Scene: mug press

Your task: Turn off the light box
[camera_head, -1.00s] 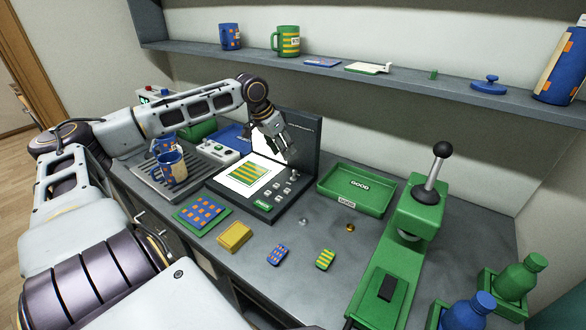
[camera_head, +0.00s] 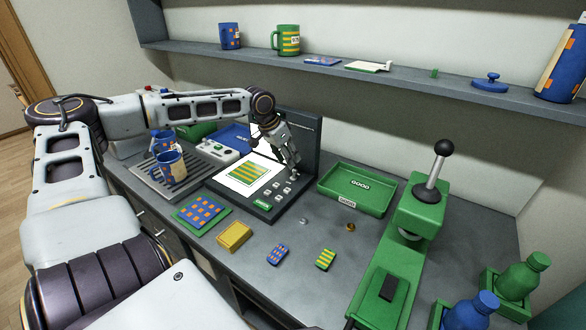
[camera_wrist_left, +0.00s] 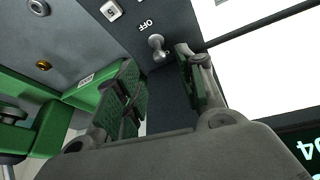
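The light box (camera_head: 238,199) is a dark panel with a bright white lit surface and a green-and-yellow striped pattern on it. Its glowing surface also fills the right of the left wrist view (camera_wrist_left: 265,75). A small metal toggle switch (camera_wrist_left: 157,44) stands on the dark panel beside an "OFF" label (camera_wrist_left: 146,25). My left gripper (camera_head: 293,170) is low over the far right corner of the light box. In the wrist view its fingers (camera_wrist_left: 155,68) are apart and empty, with the switch just ahead of the gap between them. My right gripper is not in view.
A green tray (camera_head: 352,195) stands right of the light box, and a green lever press (camera_head: 410,225) beyond it. Mugs (camera_head: 172,166) stand on a rack at left. Patterned pieces and a yellow block (camera_head: 234,236) lie in front. A shelf (camera_head: 400,82) runs above.

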